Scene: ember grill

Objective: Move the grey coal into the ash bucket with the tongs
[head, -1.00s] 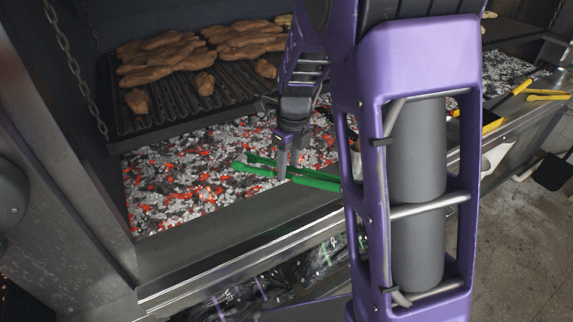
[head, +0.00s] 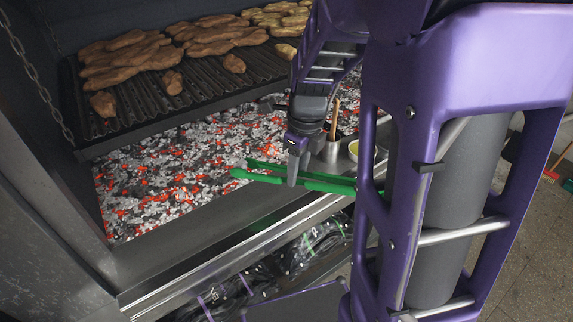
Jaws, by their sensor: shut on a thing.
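My gripper (head: 297,170) is shut on the green tongs (head: 333,186) near their middle. The tongs lie almost level, with their tips to the left over the edge of the coal bed (head: 165,180) and their other end to the right behind my arm. The two tong arms are slightly apart at the tips. The bed is a mix of grey and glowing red coals. I cannot single out the grey coal of the task, nor tell whether a piece sits between the tips. The ash bucket cannot be made out.
A dark grill rack (head: 125,123) with brown meat (head: 128,75) hangs above the coals. A metal ledge (head: 190,215) runs along the front. Near my arm stand a metal pot (head: 331,150) with a wooden handle and a bowl (head: 354,152). Black bags (head: 270,265) lie below.

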